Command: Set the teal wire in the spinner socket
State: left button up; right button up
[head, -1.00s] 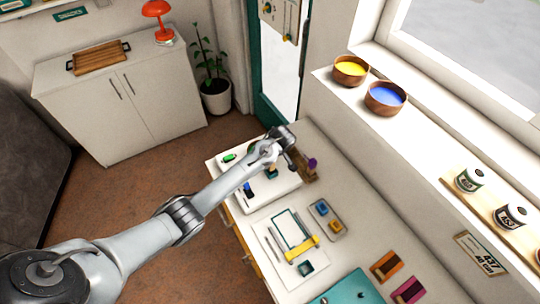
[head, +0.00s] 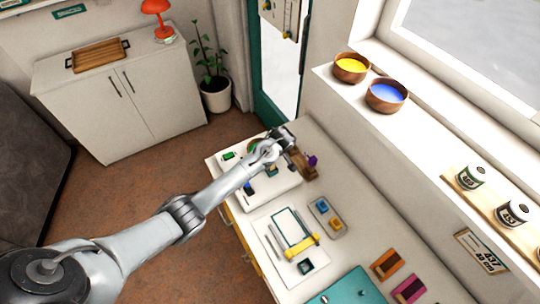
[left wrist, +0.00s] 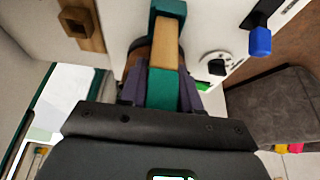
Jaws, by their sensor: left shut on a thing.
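In the left wrist view a block-like piece (left wrist: 165,45), teal at both ends with a pale wood middle, stands between the dark fingers of my left gripper (left wrist: 160,90). The gripper is shut on it; I take it as the teal wire. In the head view my left gripper (head: 277,158) is over the far end of the white table, and its hand hides much of what is below. A brown wooden block (left wrist: 78,22) with a square recess lies to the left of the held piece. I cannot tell which part is the spinner socket. My right gripper is not in view.
A white board with a blue knob (left wrist: 260,40) and a round dial (left wrist: 215,65) is to the right of the held piece. A purple piece (head: 312,160) is by the wooden block. A grey tray (head: 325,218) and a teal case (head: 350,290) lie nearer on the table.

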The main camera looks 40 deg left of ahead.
pick_arm(q)
jog(key=shift+f, duration=0.25)
jog(key=shift+f+b, duration=0.45)
jog(key=shift+f, duration=0.3)
jog(key=o, duration=1.1)
notch_tip(320, 180, up, 7)
jog(key=p, duration=0.7)
jog(key=shift+p, duration=0.4)
